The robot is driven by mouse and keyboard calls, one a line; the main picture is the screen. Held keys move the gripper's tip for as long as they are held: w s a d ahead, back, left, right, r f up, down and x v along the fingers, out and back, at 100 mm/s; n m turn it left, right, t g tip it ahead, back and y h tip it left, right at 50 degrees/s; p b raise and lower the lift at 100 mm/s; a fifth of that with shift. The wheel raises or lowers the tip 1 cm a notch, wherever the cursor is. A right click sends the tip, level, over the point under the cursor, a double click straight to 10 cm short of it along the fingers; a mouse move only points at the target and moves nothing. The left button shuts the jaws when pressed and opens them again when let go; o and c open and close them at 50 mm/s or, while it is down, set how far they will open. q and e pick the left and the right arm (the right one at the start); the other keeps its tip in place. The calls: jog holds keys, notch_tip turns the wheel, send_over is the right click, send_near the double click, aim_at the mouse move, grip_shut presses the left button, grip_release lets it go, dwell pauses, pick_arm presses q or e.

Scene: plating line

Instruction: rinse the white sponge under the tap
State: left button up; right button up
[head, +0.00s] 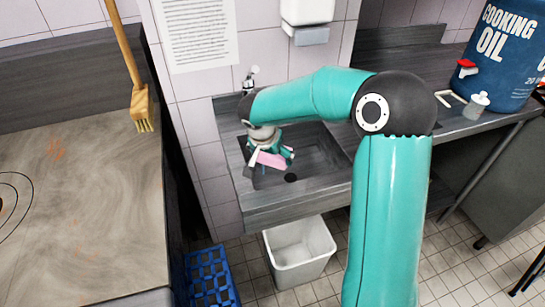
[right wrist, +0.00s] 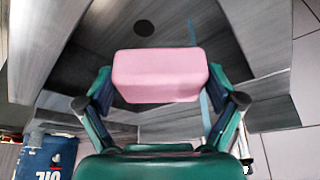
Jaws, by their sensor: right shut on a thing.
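A pink sponge (head: 271,160) is held in my right gripper (head: 270,153), low inside the grey sink (head: 330,163). No white sponge shows. In the right wrist view the pink sponge (right wrist: 160,70) sits between the two fingers of the right gripper (right wrist: 160,88), which is shut on it. The tap (head: 250,76) is on the wall side behind my arm; its spout is mostly hidden. A thin pale blue strip (right wrist: 206,112) shows beside the sponge in the right wrist view; I cannot tell if it is water. My left gripper is not in view.
The sink's drain hole (head: 291,178) is beside the sponge. A white bin (head: 300,258) and a blue crate (head: 212,280) stand on the floor below. A cooking oil drum (head: 500,60) and a small white bottle (head: 475,106) are on the right counter. A brush (head: 141,100) is at left.

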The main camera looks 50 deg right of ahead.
jog(key=shift+w+d+f+p, duration=0.15)
jog(key=shift+w+d+f, duration=0.05)
jog(key=shift+w+d, duration=0.3)
jog(key=shift+w+d+f+p, duration=0.15)
jog(key=shift+w+d, duration=0.3)
jog(key=shift+w, duration=0.05)
jog(key=shift+w+d+f, duration=0.25)
jog(key=shift+w+d, duration=0.75)
jog(key=shift+w, duration=0.15)
jog(key=shift+s+a+f+b, duration=0.15)
jog(key=shift+s+a+b, duration=0.25)
jog(key=shift+b, duration=0.35)
jog(key=shift+s+a+b, duration=0.4)
jog(key=shift+s+b, duration=0.1)
jog(key=shift+b, duration=0.1)
jog(key=s+a+b, duration=0.3)
jog(key=s+b, duration=0.1)
jog(key=shift+a, duration=0.25)
jog(key=shift+s+a, duration=0.1)
jog(key=shift+a, duration=0.05)
jog(key=shift+r, duration=0.25)
